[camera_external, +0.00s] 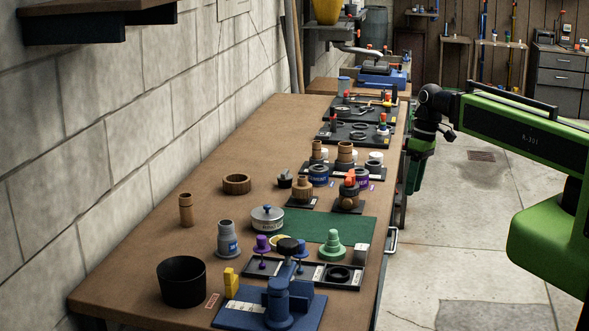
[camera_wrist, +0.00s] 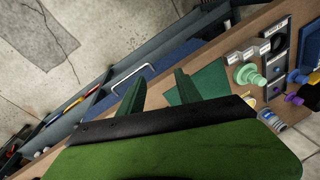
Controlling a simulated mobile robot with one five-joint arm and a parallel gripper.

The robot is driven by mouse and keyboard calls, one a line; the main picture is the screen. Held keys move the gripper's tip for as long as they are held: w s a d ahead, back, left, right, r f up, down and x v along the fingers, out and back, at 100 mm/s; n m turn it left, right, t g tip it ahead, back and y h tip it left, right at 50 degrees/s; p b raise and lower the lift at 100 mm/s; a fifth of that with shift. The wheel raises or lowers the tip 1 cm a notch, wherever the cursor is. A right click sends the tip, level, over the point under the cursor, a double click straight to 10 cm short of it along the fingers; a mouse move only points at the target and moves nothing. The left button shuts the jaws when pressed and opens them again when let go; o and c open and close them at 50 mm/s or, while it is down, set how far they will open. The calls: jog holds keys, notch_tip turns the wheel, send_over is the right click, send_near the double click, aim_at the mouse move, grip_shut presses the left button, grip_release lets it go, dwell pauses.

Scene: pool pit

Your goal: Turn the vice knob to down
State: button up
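A blue vice (camera_external: 279,305) stands on a blue base plate at the near end of the bench in the external view. I cannot tell which way the knob is set. My gripper (camera_external: 417,170) hangs beside the bench's right edge, well beyond the vice and apart from it. In the wrist view my gripper (camera_wrist: 159,78) has its two green fingers spread, with nothing between them. Blue parts (camera_wrist: 301,76) at that view's right edge may belong to the vice, but I cannot tell.
A black tray (camera_external: 310,272), green stepped cone (camera_external: 333,246) and green mat (camera_external: 335,228) lie beyond the vice. A black cup (camera_external: 181,281) and yellow block (camera_external: 231,283) stand to its left. A metal handle (camera_external: 391,240) sticks out from the bench side. The floor at right is clear.

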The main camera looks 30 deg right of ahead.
aim_at(282, 247)
jog(key=o, duration=0.4)
jog(key=a+n+y+b, duration=0.1)
jog(key=a+n, duration=0.1)
jog(key=a, duration=0.1)
jog(key=a+r+n+y+b, duration=0.1)
jog(key=a+n+y, duration=0.1)
jog(key=a, duration=0.2)
jog(key=a+n+y, duration=0.2)
jog(key=a, duration=0.2)
jog(key=shift+a+r+b, duration=0.2)
jog(key=shift+r+b, duration=0.1)
jog(key=shift+b, duration=0.1)
jog(key=shift+c, duration=0.2)
jog(key=s+a+r+n+g+y+b, duration=0.25)
jog(key=a+n+y+b, duration=0.35)
jog(key=a, duration=0.4)
jog(key=s+a+r+n+g+y+b, duration=0.2)
jog(key=s+a+n+g+y+b, duration=0.15)
jog(key=a+b, duration=0.55)
jog(key=shift+n+g, duration=0.3)
jog(key=shift+n, duration=0.55)
jog(key=f+x, duration=0.1)
jog(key=x, duration=0.6)
jog(key=b+x, duration=0.1)
jog(key=x, duration=0.7)
jog(key=s+f+b+x, duration=0.1)
jog(key=x, duration=0.7)
jog(key=shift+d+f, duration=0.1)
jog(key=shift+f, duration=0.3)
jog(key=shift+c, duration=0.3)
